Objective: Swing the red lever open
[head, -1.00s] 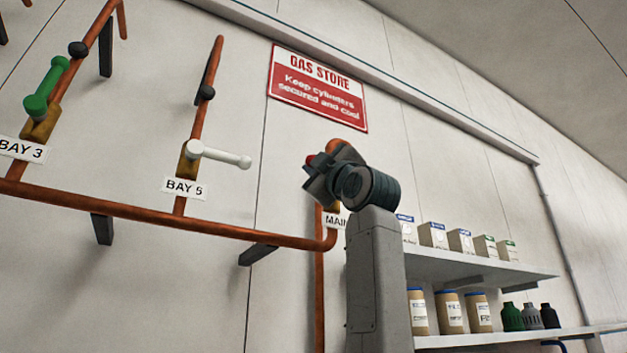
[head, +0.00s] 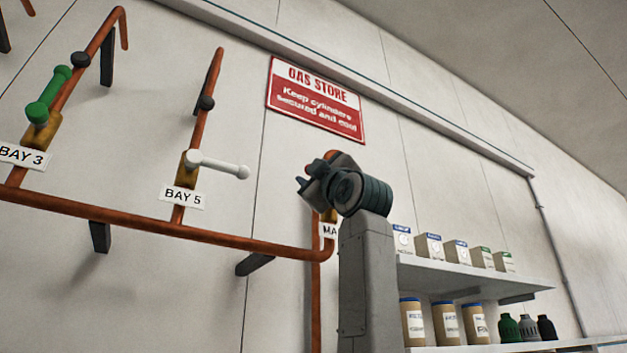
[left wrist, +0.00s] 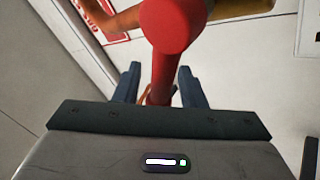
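The red lever (left wrist: 170,30) shows in the left wrist view, its round end close to the camera and its shaft running down between my fingers. My left gripper (left wrist: 160,86) is open, with one dark finger on each side of the red shaft; a gap shows on the left side, and the right finger is very near the shaft. In the head view my left gripper (head: 304,188) is up at the valve above the partly covered MAIN label (head: 328,230). My right gripper is not in view.
Copper pipes (head: 130,222) run along the wall. A green lever (head: 48,94) is at BAY 3 and a white lever (head: 222,166) at BAY 5, left of my gripper. A gas store sign (head: 316,100) hangs above. Shelves (head: 470,278) with boxes and jars stand to the right.

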